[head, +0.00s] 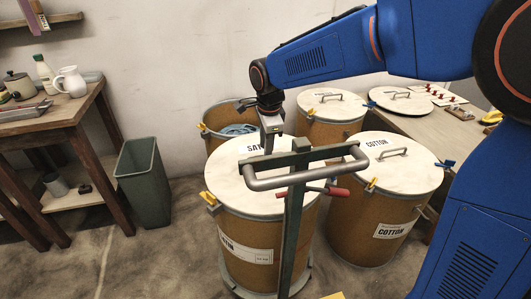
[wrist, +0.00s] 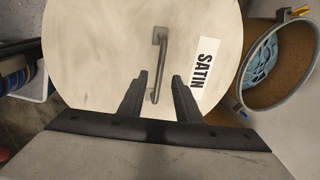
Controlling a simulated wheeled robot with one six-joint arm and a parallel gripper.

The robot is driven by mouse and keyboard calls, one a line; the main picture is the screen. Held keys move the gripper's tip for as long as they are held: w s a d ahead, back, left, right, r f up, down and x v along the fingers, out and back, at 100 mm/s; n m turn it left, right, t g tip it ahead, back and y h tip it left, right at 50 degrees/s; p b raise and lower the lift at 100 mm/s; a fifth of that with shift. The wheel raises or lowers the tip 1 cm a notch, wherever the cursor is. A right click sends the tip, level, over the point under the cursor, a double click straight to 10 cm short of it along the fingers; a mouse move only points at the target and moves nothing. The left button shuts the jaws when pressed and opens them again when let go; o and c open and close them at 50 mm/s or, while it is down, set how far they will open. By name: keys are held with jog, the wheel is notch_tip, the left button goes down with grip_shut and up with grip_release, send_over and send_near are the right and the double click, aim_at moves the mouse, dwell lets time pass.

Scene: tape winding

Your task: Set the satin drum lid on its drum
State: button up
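The satin lid (head: 231,179) is a pale round disc lettered "SAT…" that lies flat over the top of the front drum, the satin drum (head: 229,230), which carries a "…TIN" label. In the wrist view the lid (wrist: 100,60) fills the middle, with its grey bar handle (wrist: 163,62) and the SATIN label. My gripper (head: 270,149) points down over the lid. Its two fingers (wrist: 160,76) are apart, and the handle shows between and beyond them, not gripped. In the head view the handle is hidden behind my gripper and a post.
A green post with a grey crossbar (head: 262,184) stands in front of the satin drum. An open drum (head: 212,118) with blue stuff inside is behind left. A lidded cotton drum (head: 375,222) is close right, another drum behind. A bin (head: 143,185) and wooden table stand left.

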notch_tip(320, 180, up, 13)
jog(key=s, duration=0.2)
jog(key=shift+s+d, duration=0.3)
jog(key=shift+d, duration=0.1)
jog(key=shift+r, duration=0.1)
